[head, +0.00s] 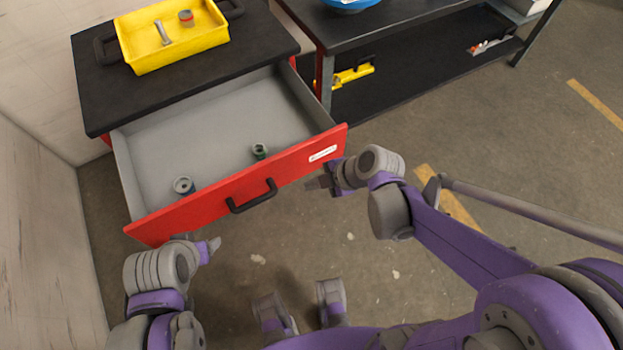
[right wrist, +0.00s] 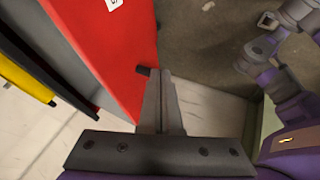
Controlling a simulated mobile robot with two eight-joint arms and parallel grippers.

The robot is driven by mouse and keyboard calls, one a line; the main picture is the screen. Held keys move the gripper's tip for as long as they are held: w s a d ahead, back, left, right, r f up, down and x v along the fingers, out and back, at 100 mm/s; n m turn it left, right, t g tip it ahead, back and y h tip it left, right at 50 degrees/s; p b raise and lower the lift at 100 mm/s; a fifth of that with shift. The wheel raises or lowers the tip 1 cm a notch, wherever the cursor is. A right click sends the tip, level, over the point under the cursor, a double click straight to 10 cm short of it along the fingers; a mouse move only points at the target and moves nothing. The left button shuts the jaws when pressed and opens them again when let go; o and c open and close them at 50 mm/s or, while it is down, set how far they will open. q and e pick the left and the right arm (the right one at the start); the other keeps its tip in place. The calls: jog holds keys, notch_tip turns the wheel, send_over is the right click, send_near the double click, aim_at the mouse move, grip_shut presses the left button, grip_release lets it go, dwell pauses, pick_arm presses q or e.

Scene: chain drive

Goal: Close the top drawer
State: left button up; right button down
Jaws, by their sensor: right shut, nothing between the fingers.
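The top drawer (head: 225,192) has a red front and grey inside, and is pulled far out of the cabinet (head: 185,80). Its dark handle (head: 252,196) is at the middle of the front. Two small cylindrical parts lie inside. My right gripper (head: 318,183) is shut and empty, close to the right part of the drawer front; contact cannot be told. In the right wrist view its fingers (right wrist: 161,100) are together beside the red front (right wrist: 115,55). My left gripper (head: 212,247) is below the drawer's left front corner; its jaw opening is unclear.
A yellow tray (head: 150,62) with a few small items sits on the black cabinet top. A dark workbench (head: 400,30) with a lower shelf stands at right. A wall (head: 40,230) is at left. The floor in front is open.

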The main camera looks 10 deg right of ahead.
aim_at(281, 179)
pick_arm(q)
jog(key=shift+f+b, duration=0.7)
jog(key=shift+f, duration=0.25)
pick_arm(e)
jog(key=shift+w+a+f, duration=0.8)
jog(key=shift+w+f, duration=0.15)
jog(key=shift+w, duration=0.1)
jog(key=shift+w+a+f, duration=0.8)
jog(key=shift+w+f, duration=0.2)
jog(key=shift+w, duration=0.1)
jog(key=shift+w+a+f, duration=0.8)
jog(key=shift+w+f, duration=0.15)
jog(key=shift+w, duration=0.1)
jog(key=shift+w, duration=0.1)
